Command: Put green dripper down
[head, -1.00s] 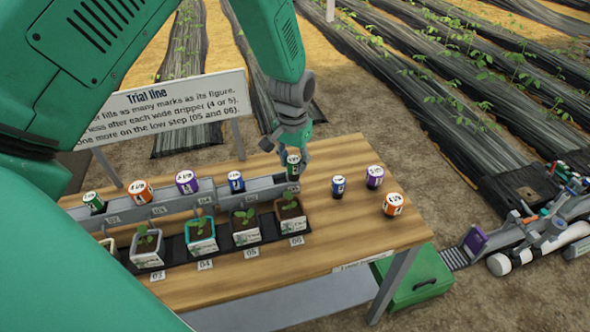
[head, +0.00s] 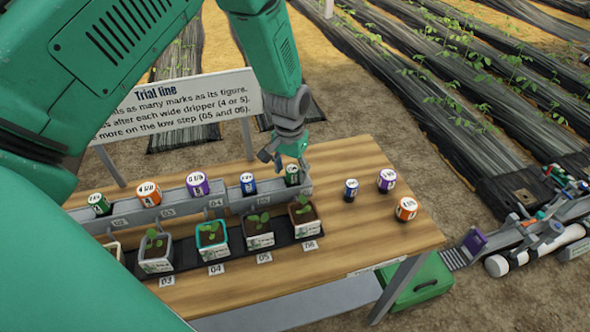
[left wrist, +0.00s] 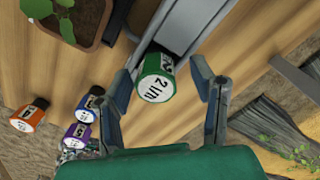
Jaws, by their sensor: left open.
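The green dripper (head: 292,175) stands upright at the right end of the grey stepped rail (head: 172,211), above the mark 06. It also shows in the left wrist view (left wrist: 155,78), with "2 l/h" on its white top. My left gripper (head: 285,163) is over it and open. In the left wrist view its two fingers (left wrist: 164,92) stand on either side of the dripper, with visible gaps. The dripper's underside is hidden, but it appears to rest on the rail. My right gripper is not in view.
On the rail stand another green dripper (head: 99,204), an orange one (head: 148,194), a purple one (head: 197,185) and a blue one (head: 248,184). Loose blue (head: 351,190), purple (head: 386,180) and orange (head: 405,209) drippers stand right on the table. Potted seedlings line the front; a sign (head: 170,110) stands behind.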

